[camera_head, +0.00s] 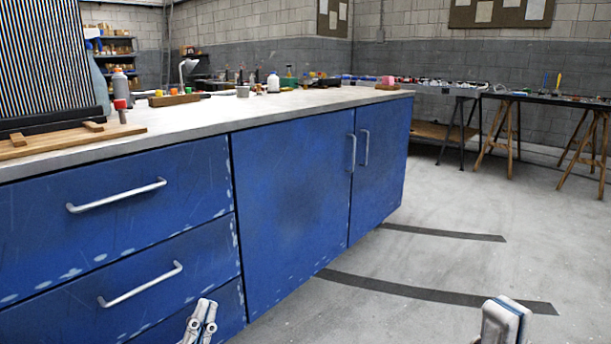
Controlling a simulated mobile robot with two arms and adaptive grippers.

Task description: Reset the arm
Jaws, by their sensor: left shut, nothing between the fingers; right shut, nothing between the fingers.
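My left gripper (203,318) shows at the bottom edge, in front of the lower drawers of the blue cabinet (290,205). Its fingers are shut with nothing between them. My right gripper (507,318) shows at the bottom right, over the grey floor. It is also shut and empty. Only the tips of both grippers are in view; the arms behind them are out of the picture. Neither gripper is seen holding anything.
The cabinet's worktop (190,122) carries bottles, small parts and a striped panel (45,60). Drawer handles (117,195) stick out at the front. The floor (430,270) at the right is clear, with dark stripes. Trestle tables (500,130) stand at the back right.

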